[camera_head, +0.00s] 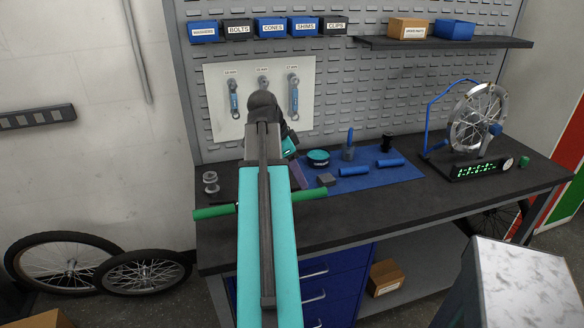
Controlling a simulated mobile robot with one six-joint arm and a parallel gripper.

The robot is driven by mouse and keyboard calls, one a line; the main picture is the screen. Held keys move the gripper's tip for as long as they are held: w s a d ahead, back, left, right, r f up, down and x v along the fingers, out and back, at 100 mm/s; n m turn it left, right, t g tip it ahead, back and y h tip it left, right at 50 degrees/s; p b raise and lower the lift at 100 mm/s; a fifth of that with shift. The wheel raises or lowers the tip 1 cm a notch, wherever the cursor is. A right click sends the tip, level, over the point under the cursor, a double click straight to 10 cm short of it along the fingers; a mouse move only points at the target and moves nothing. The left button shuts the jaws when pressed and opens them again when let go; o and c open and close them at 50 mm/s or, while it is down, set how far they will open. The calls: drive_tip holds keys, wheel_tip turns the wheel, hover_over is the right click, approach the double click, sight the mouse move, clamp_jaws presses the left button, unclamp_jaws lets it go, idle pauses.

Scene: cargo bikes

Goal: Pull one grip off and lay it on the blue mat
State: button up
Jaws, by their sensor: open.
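Two green grips show on either side of my teal arm, a left one (215,211) and a right one (313,194), near the front of the dark bench. Whatever joins them is hidden behind my arm. The blue mat (405,174) lies on the bench to the right. Two blue cylinders, a nearer one (354,171) and a farther one (390,163), lie on it. My gripper (299,176) is partly hidden by my arm. It is open, just behind the right green grip in the picture; I cannot tell whether they touch.
A teal round tin (318,158), a grey block (326,179), a blue-handled item (349,145) and a black item (386,143) stand around the mat. A wheel stand (480,168) is at right. Wrenches (293,95) hang behind. The mat's front right is clear.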

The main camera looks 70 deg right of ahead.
sight(311, 191)
drive_tip(key=shift+p+x, duration=0.55)
drive_tip(key=shift+x, duration=3.2)
clamp_jaws()
drive_tip(key=shift+s+d, duration=0.15)
drive_tip(key=shift+s, duration=0.05)
drive_tip(key=shift+s+d, duration=0.25)
drive_tip(key=shift+s, duration=0.05)
drive_tip(key=s+d, duration=0.6)
drive_tip(key=s, duration=0.2)
drive_tip(key=shift+d+p, duration=0.35)
drive_tip(key=shift+p, duration=0.05)
idle(2.2)
